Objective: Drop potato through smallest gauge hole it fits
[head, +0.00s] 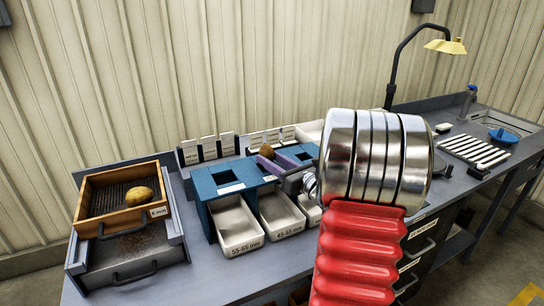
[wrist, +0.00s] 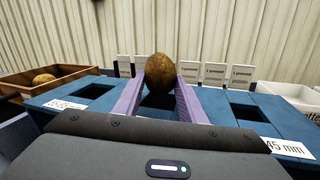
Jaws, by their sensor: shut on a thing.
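My gripper (wrist: 161,90) has its two purple fingers closed on a brown, roundish potato (wrist: 159,68). In the head view the held potato (head: 266,151) is above the blue gauge box (head: 207,199), near its middle. The gauge box has square holes in its top. In the wrist view one hole (wrist: 91,92) lies left of the fingers and another (wrist: 246,113) lies right, by a label ending in "45 mm". The fingers hide the top between them. In the head view my gripper (head: 268,158) is partly hidden by my arm.
White bins (head: 237,226) marked 55-65 mm and 45-55 mm stand under the gauge front. A wooden sieve tray (head: 90,222) at left holds another potato (head: 139,194). White cards (head: 208,148) stand behind the gauge. A lamp (head: 447,46) rises at right.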

